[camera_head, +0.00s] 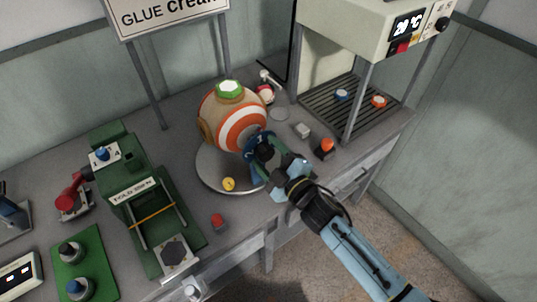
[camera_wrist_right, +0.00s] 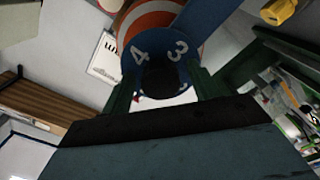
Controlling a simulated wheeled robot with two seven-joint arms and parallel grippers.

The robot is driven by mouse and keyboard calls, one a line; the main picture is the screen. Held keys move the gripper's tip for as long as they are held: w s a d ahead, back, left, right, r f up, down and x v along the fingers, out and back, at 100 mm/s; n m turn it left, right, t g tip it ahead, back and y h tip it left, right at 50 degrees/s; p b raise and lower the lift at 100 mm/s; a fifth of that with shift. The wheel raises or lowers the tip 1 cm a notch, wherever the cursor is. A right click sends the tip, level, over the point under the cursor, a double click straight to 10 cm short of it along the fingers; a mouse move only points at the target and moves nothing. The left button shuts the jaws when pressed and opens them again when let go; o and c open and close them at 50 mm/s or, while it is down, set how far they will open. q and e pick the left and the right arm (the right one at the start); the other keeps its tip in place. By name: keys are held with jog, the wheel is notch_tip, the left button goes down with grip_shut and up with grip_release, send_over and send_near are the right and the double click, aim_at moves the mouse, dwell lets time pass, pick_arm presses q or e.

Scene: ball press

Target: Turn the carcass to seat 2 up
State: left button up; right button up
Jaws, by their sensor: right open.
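The carcass (camera_head: 228,112), a cream ball with orange and white bands and a green hexagon (camera_head: 229,89) on top, sits on a round grey plate (camera_head: 212,176). In the right wrist view, a striped orange and white surface (camera_wrist_right: 152,20) shows at the top. Below it is a blue part (camera_wrist_right: 185,50) with white numerals 4 and 3 around a dark round centre. My right gripper (camera_head: 266,156) is at the ball's lower right side, partly hiding it. Its fingers stand open on either side of the blue part; I cannot tell whether they touch it. My left gripper is out of view.
A yellow knob (camera_head: 229,184) is at the plate's front, and a red button (camera_head: 217,221) in front of it. A green press (camera_head: 140,196) stands left. The heater frame (camera_head: 349,124) with its grate is at the right. An orange-topped button (camera_head: 326,147) is near the right edge.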

grip_shut()
